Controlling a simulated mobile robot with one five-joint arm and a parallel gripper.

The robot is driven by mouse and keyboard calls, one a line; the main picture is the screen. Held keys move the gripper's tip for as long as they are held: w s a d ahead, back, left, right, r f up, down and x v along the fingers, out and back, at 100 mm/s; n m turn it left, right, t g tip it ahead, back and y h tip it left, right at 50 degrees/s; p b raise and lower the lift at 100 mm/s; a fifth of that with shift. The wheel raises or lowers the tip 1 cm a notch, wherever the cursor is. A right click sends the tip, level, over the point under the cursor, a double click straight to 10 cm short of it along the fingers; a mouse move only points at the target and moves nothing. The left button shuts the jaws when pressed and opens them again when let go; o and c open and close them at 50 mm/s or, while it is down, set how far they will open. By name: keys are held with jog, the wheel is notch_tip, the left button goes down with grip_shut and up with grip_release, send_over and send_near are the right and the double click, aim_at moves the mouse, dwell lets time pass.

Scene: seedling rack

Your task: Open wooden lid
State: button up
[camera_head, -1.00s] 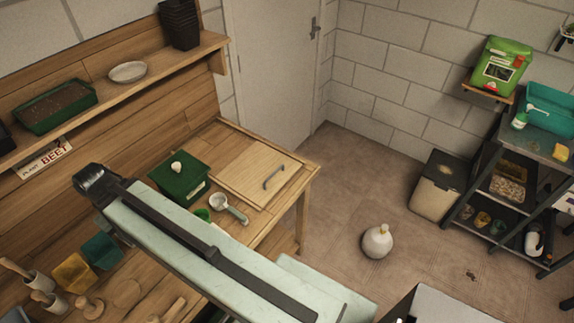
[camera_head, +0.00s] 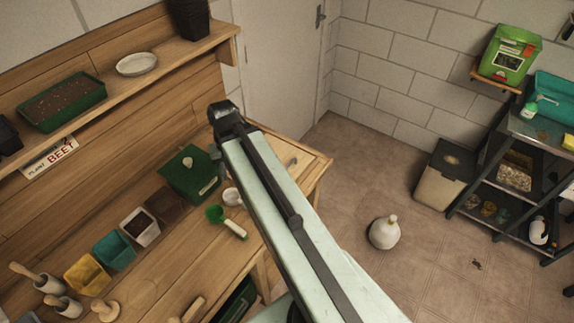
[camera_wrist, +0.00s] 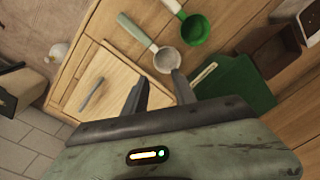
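The wooden lid (camera_wrist: 112,78) is a pale square panel set flush in the bench top, with a dark bar handle (camera_wrist: 92,94) across it. It lies closed. In the head view my arm hides most of it, and only its far part with a bit of the handle (camera_head: 292,162) shows. My gripper (camera_wrist: 160,84) shows in the wrist view with its two dark fingers apart and nothing between them. It is above the bench, over the edge of the lid nearest the scoops, and the handle is off to the left of the fingers.
A green box (camera_head: 190,175) with a pale knob stands beside the lid. A metal scoop (camera_wrist: 166,60) and a green scoop (camera_wrist: 195,30) lie on the bench near my fingers. A white jug (camera_head: 384,232) stands on the floor; the floor around it is clear.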

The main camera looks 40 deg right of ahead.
jog(key=d+f+m+b, duration=0.15)
jog(key=d+m, duration=0.45)
jog(key=d, duration=0.7)
jog(key=m+t, duration=0.2)
jog(key=m, duration=0.3)
send_near(288, 167)
jog(key=b+x, duration=0.8)
jog(key=shift+w+d, duration=0.1)
jog(key=shift+d, duration=0.1)
jog(key=shift+r, duration=0.1)
jog(key=shift+y, duration=0.3)
jog(key=shift+r, duration=0.1)
grip_shut()
